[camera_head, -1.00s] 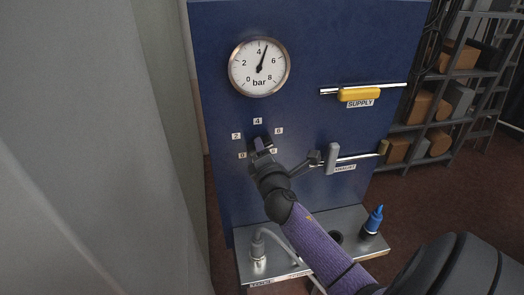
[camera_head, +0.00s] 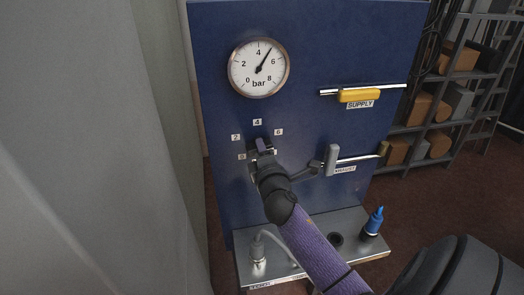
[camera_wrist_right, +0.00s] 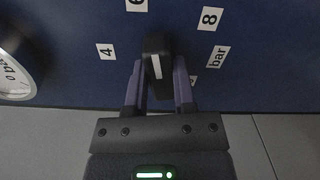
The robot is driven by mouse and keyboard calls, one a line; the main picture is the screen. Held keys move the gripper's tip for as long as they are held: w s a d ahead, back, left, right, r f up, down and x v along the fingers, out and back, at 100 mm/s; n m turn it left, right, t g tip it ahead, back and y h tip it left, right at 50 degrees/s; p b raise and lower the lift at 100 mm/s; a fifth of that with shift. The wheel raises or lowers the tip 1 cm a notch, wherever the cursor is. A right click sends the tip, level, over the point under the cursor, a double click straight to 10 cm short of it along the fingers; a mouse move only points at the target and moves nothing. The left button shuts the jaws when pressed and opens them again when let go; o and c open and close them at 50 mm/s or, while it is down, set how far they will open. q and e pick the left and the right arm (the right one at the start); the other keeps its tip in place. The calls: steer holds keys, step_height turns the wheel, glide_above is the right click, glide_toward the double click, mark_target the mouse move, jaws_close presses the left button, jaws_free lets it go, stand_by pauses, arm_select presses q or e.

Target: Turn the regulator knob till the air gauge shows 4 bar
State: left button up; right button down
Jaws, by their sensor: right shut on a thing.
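The air gauge (camera_head: 259,68) is a round white dial on the blue panel, marked 0 to 8 bar. Its black needle points up and right, between 4 and 6, near 5. The regulator knob (camera_wrist_right: 157,62) is dark with a white pointer line, ringed by number labels. In the right wrist view the line points up, leaning slightly toward the 6 label (camera_wrist_right: 136,5). My right gripper (camera_wrist_right: 159,80) is shut on the knob, a finger on each side; in the head view, my right gripper (camera_head: 262,150) largely hides the knob. My left gripper is not in view.
A grey wall stands close at left; a rack of boxes is at right.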

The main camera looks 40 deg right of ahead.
steer(key=shift+c, duration=2.2)
jaws_free()
steer(key=v, duration=1)
steer(key=shift+b, duration=0.35)
steer(key=shift+f, duration=0.1)
